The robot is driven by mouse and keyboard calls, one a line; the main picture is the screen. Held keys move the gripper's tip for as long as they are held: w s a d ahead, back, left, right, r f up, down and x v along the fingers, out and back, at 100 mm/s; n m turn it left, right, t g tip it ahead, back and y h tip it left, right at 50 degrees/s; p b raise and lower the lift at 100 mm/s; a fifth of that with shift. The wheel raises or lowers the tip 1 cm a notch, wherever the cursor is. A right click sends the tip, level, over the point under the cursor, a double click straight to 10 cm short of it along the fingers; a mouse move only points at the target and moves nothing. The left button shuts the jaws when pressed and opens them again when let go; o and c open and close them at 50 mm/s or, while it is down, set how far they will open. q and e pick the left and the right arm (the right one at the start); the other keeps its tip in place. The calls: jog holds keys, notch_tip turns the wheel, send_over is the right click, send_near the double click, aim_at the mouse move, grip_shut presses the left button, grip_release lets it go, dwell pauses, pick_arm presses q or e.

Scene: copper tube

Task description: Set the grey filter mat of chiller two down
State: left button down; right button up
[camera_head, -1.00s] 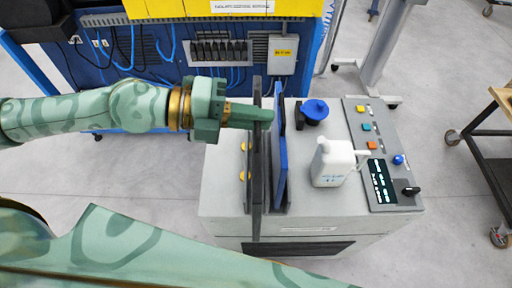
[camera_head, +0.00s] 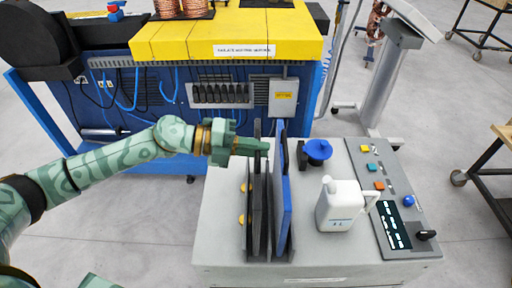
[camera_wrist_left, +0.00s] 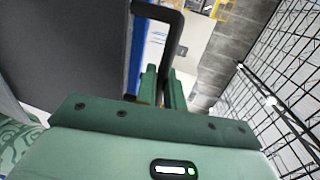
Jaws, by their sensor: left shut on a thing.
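The grey filter mat (camera_head: 257,205) is a dark upright panel at the left part of the chiller's (camera_head: 330,262) pale top. My left gripper (camera_head: 262,147) reaches in from the left and is shut at the mat's top edge. In the left wrist view, the gripper fingers (camera_wrist_left: 166,88) close on a black handle beside the mat's broad dark face (camera_wrist_left: 65,45). I cannot tell whether the mat's lower edge rests on the chiller or sits in a slot. My right gripper is not in view.
A blue panel (camera_head: 282,195) stands upright just right of the mat. A white jug (camera_head: 338,207), a blue cap (camera_head: 318,150) and a control panel (camera_head: 393,205) are further right. A blue and yellow machine (camera_head: 210,42) stands behind. A cart (camera_head: 490,170) is at the right edge.

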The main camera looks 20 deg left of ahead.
pick_arm(q)
jog(key=shift+r, duration=0.1)
jog(key=c, duration=1.5)
grip_release()
jog(key=shift+f, duration=0.2)
jog(key=shift+r, duration=0.15)
jog(key=b+v, duration=0.3)
jog(key=v, duration=0.9)
